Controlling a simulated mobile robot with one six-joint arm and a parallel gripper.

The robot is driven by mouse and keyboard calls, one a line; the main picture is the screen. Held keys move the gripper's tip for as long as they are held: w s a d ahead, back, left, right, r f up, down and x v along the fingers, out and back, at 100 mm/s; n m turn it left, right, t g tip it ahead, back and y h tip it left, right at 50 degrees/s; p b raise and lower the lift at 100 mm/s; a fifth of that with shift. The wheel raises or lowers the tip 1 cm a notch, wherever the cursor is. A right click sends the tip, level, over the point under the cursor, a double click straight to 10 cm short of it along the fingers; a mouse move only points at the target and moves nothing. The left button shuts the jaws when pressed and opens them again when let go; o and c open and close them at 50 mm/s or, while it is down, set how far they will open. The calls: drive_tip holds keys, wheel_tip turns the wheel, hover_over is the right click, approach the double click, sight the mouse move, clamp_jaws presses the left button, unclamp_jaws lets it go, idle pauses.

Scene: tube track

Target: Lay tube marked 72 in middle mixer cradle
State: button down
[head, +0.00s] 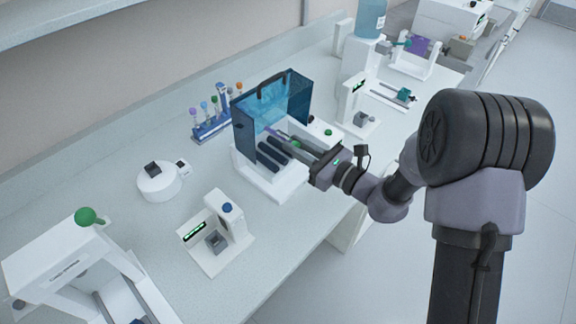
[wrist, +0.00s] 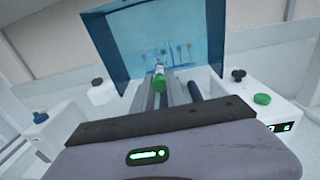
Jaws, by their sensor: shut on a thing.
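The mixer (head: 245,172) is a white box with its blue see-through lid (head: 285,100) standing open. Dark rollers (head: 268,161) form its cradles, and one dark roller (wrist: 196,92) shows right of my fingers in the wrist view. My gripper (head: 296,145) reaches over the mixer from the right and is shut on a tube (wrist: 161,67) with a green cap (wrist: 158,82). The tube points toward the lid, over the roller area. I cannot read its number, nor tell whether it touches the rollers. My fingers hide part of the cradles.
A blue rack (head: 212,130) of capped tubes stands left of the mixer. A round white device (head: 158,185) and a white reader (head: 230,245) stand nearer on the bench. Another white device (head: 350,105) stands behind the mixer's right. Bare bench lies between them.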

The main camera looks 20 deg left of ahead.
drive_tip(key=shift+w+m+t, duration=0.3)
drive_tip(key=shift+w+t, duration=0.15)
drive_tip(key=shift+t, duration=0.05)
drive_tip(key=shift+d+f+b, duration=0.1)
drive_tip(key=shift+f+b, duration=0.55)
drive_tip(key=shift+f, duration=0.05)
wheel_tip(320, 180, down, 4)
drive_tip(key=b, duration=0.3)
drive_tip(key=shift+s+f, duration=0.1)
drive_tip(key=shift+s, duration=0.1)
drive_tip(key=shift+f, duration=0.15)
